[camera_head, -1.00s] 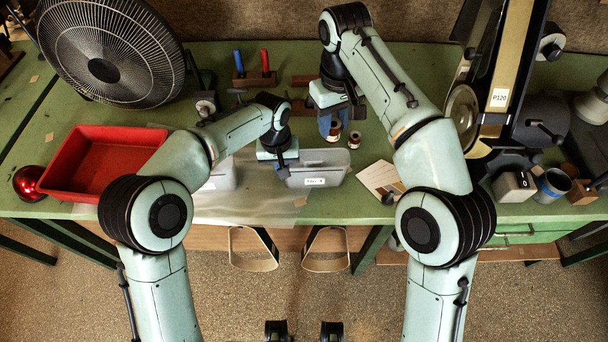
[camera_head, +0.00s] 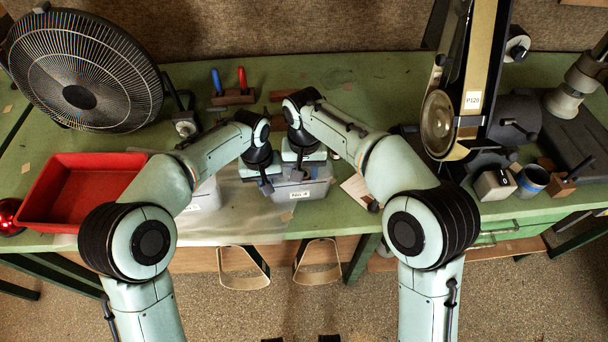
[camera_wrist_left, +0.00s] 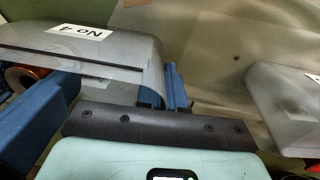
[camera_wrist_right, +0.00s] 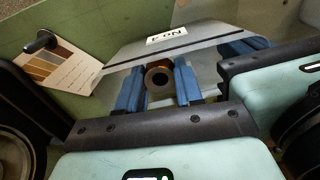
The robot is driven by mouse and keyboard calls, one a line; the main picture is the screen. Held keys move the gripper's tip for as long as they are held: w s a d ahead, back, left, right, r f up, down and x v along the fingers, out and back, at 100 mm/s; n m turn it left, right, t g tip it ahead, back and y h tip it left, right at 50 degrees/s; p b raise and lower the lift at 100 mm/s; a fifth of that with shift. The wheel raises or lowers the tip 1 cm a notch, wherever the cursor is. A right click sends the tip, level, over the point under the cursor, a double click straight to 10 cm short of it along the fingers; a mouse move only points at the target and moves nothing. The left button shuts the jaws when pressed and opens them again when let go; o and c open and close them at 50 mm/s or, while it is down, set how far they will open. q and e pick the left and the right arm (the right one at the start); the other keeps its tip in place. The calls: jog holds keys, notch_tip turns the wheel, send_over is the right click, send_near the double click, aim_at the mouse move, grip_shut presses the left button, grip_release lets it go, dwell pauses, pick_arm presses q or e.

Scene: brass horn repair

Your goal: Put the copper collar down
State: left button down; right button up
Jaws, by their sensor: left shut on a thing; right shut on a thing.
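The copper collar (camera_wrist_right: 158,80) shows in the right wrist view, its round open end towards the camera. My right gripper (camera_wrist_right: 157,88) is shut on it, one blue finger on each side. It is at the grey bin labelled No 4 (camera_head: 315,187); whether the collar touches the bin is unclear. The collar also shows at the left edge of the left wrist view (camera_wrist_left: 22,78). My left gripper (camera_wrist_left: 164,88) is shut on the wall of this bin (camera_wrist_left: 110,58). In the head view the arms hide the collar and much of the bin.
A second grey bin (camera_head: 205,196) stands to the left on a clear plastic sheet (camera_head: 225,225). A card with brown swatches (camera_wrist_right: 58,68) lies beside the labelled bin. A red tray (camera_head: 80,190) and a fan (camera_head: 85,75) are farther left. The two grippers are close together.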

jog(key=shift+f, duration=0.8)
jog(key=shift+f, duration=0.65)
jog(key=o, duration=1.1)
notch_tip(320, 180, up, 13)
jog(key=shift+r, duration=0.15)
